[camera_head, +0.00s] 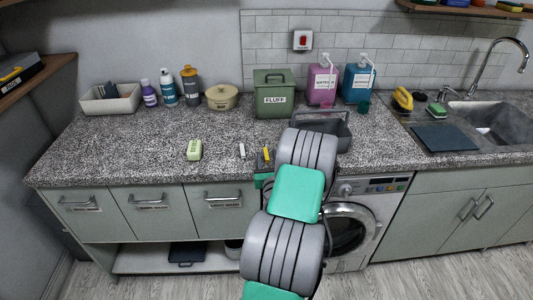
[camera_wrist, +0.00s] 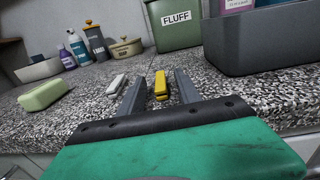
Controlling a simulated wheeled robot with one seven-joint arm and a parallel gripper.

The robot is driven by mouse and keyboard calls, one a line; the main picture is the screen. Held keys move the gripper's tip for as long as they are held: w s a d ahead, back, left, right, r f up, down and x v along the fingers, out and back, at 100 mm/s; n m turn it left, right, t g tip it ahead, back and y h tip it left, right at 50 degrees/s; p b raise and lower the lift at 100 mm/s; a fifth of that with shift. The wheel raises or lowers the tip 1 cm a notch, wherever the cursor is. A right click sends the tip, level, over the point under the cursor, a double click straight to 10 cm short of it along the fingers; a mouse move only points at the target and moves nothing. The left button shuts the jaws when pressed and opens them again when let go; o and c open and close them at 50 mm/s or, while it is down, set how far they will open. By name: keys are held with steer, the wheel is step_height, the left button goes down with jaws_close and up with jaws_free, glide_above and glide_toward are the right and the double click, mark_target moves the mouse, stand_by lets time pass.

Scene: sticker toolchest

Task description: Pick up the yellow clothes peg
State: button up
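The yellow clothes peg (camera_wrist: 161,85) lies on the speckled counter in the wrist view, between the two fingers of my gripper (camera_wrist: 158,88) as seen from behind. It shows small in the head view (camera_head: 266,153), just beyond my arm. My gripper is open, with its fingers apart and nothing visibly touching the peg. I cannot tell the exact gap in depth between the fingertips and the peg. A second peg, white (camera_wrist: 117,83), lies just left of my left finger. It also shows in the head view (camera_head: 242,150).
A pale green soap bar (camera_head: 194,150) lies further left. A grey caddy (camera_wrist: 270,50) stands close on the right. The green FLUFF bin (camera_wrist: 173,25) stands behind. A lidded pot (camera_head: 221,97) and bottles line the back left. The counter's front edge is beneath my gripper.

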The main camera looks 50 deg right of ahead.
steer(key=shift+c, duration=0.4)
jaws_close()
steer(key=shift+r, duration=0.15)
